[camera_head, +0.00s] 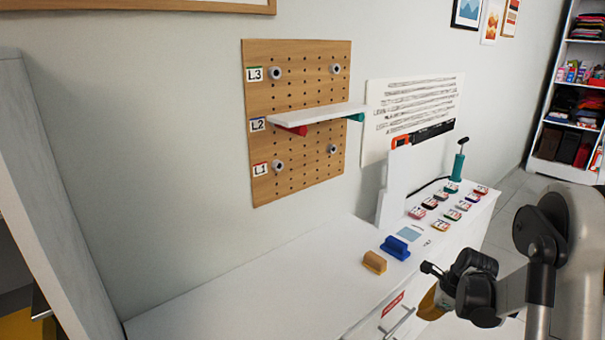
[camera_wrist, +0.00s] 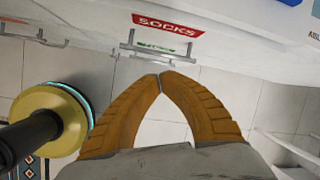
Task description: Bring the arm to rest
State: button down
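My arm (camera_head: 541,275) reaches in from the right side of the head view. My gripper (camera_head: 428,306) hangs in front of the white cabinet, beside the drawer with the red label. In the wrist view my gripper (camera_wrist: 161,77) shows two orange ribbed fingers whose tips meet, with nothing seen between them. The fingers point toward a drawer front with a red SOCKS label (camera_wrist: 167,24) and a metal handle (camera_wrist: 155,50). I cannot tell the exact gap between fingertips and handle, but no grip on it shows.
The white cabinet top (camera_head: 290,295) carries a tan block (camera_head: 374,262), a blue block (camera_head: 395,248), several numbered tags and a green-handled tool (camera_head: 458,167). A pegboard (camera_head: 300,65) with a white shelf (camera_head: 318,115) is on the wall. Floor shows at right.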

jog(key=s+a+r+n+t+h, duration=0.1)
jog(key=s+a+r+n, duration=0.35)
jog(key=r, duration=0.45)
jog(key=s+a+r+n, duration=0.4)
jog(key=a+r+n, duration=0.2)
jog(key=r, duration=0.3)
jog(key=s+a+r+n+t, duration=0.1)
jog(key=s+a+r+n, duration=0.1)
jog(key=s+n, duration=0.4)
jog(key=s+a+r+n+t+h, duration=0.1)
jog(key=s+a+r+n, duration=0.1)
jog(key=s+a+n, duration=0.2)
jog(key=s+n, duration=0.3)
jog(key=s, duration=0.3)
jog(key=shift+s+a+r, duration=0.35)
